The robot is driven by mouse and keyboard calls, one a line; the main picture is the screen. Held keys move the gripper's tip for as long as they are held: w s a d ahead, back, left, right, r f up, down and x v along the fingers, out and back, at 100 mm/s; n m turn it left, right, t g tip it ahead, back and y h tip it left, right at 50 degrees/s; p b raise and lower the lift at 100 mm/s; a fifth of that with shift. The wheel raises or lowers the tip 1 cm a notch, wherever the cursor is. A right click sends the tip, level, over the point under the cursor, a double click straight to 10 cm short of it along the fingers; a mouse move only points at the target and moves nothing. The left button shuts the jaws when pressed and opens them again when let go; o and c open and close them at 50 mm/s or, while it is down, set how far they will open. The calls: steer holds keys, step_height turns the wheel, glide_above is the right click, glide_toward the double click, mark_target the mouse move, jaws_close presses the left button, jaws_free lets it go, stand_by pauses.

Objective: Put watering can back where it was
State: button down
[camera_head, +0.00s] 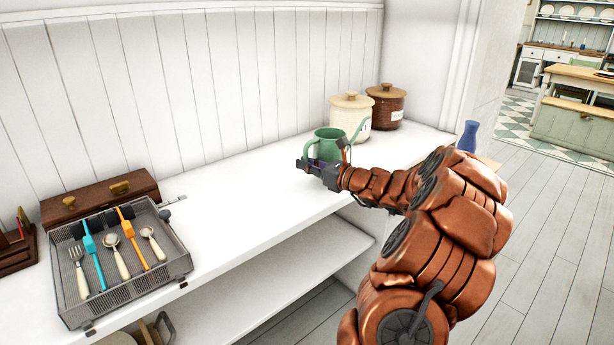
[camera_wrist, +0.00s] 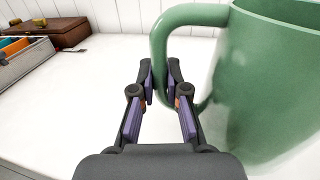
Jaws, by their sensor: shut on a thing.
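The green watering can (camera_head: 327,146) is upright at the middle of the white shelf top, in front of the two canisters. Its spout points up to the right in the head view. My gripper (camera_head: 318,168) is at the can's near left side. In the wrist view the can's body (camera_wrist: 270,80) fills the right side, and its handle (camera_wrist: 159,45) comes down between the fingertips of my gripper (camera_wrist: 163,85). The fingers are shut on the handle. I cannot tell whether the can's base touches the shelf; it is hidden by my gripper.
A cream canister (camera_head: 350,115) and a brown canister (camera_head: 386,105) stand behind the can. A blue vase (camera_head: 468,136) is at the far right. A wire cutlery tray (camera_head: 160,262) and a wooden box (camera_head: 100,198) are at left. The shelf top (camera_head: 240,205) between is clear.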

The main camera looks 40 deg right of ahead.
step_height(320, 180, down, 2)
steer(key=shift+f+b, duration=0.3)
steer(key=shift+f, duration=0.4)
steer(key=shift+f, duration=0.1)
steer(key=c, duration=1.2)
jaws_free()
steer(key=shift+s+d, duration=0.1)
steer(key=shift+s, duration=0.2)
steer(key=s, duration=0.3)
steer(key=s+d, duration=0.1)
steer(key=s, duration=0.3)
steer(key=s+d, duration=0.1)
steer(key=s, duration=0.3)
steer(key=shift+s+p, duration=0.1)
steer(key=shift+p, duration=0.25)
